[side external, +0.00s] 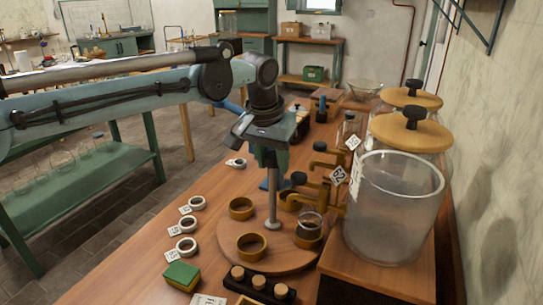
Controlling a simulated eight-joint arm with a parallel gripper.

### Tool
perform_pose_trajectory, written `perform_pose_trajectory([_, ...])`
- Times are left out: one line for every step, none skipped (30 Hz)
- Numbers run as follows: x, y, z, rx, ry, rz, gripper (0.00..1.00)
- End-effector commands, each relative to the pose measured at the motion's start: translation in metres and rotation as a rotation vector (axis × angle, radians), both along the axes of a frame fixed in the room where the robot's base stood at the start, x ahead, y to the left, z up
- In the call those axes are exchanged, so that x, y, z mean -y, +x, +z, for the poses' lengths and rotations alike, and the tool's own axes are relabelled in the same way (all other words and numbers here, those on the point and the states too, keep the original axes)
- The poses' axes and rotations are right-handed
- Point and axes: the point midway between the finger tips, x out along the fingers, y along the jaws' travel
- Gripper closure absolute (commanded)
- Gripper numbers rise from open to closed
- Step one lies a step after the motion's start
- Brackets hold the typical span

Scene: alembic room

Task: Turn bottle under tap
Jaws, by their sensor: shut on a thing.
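My gripper (270,160) points down over a round wooden turntable (225,258) and is shut on the top of the upright metal post (272,198) at its middle. The turntable bears several brown ring holders, such as an empty one (241,208) at its left. A glass bottle (312,219) stands in the ring at the right. A brass tap (320,184) with a black knob and a number tag reaches out from the right, close to the bottle. I cannot tell whether its spout is directly above the bottle. Another tagged brass tap (330,150) is behind it.
Large glass jars, one frosted in front (393,210), stand on a wooden shelf at right. White tagged rings (187,247), a green-and-yellow sponge (182,275) and a dark rack with corks (259,285) lie around the turntable.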

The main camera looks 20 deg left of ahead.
Motion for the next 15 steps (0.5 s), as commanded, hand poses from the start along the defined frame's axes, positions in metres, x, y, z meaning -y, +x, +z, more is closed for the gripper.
perform_pose_trajectory([0.0034,-0.0057,0.0005,-0.018,-0.001,0.004,0.92])
perform_pose_trajectory([0.0034,-0.0057,0.0005,-0.018,-0.001,0.007,0.92])
perform_pose_trajectory([0.0033,-0.0057,0.0005,-0.018,-0.001,0.007,0.92])
perform_pose_trajectory([0.0033,-0.0057,0.0005,-0.018,-0.001,0.007,0.92])
perform_pose_trajectory([0.0033,-0.0057,0.0005,-0.018,0.0,0.006,0.92])
perform_pose_trajectory([0.0033,-0.0057,0.0005,-0.018,0.0,0.006,0.92])
perform_pose_trajectory([0.0033,-0.0057,0.0005,-0.018,0.0,0.006,0.92])
perform_pose_trajectory([0.0033,-0.0057,0.0005,-0.018,0.0,0.006,0.92])
perform_pose_trajectory([0.0034,-0.0057,0.0005,-0.018,0.0,0.013,0.92])
perform_pose_trajectory([0.0035,-0.0057,0.0004,-0.018,0.0,0.024,0.92])
perform_pose_trajectory([0.0037,-0.0057,0.0004,-0.018,0.0,0.042,0.92])
perform_pose_trajectory([0.0039,-0.0057,0.0004,-0.018,0.0,0.076,0.92])
perform_pose_trajectory([0.0042,-0.0057,0.0004,-0.017,-0.001,0.108,0.91])
perform_pose_trajectory([0.0043,-0.0056,0.0004,-0.017,-0.001,0.144,0.92])
perform_pose_trajectory([0.0041,-0.0055,0.0004,-0.018,0.0,0.192,0.91])
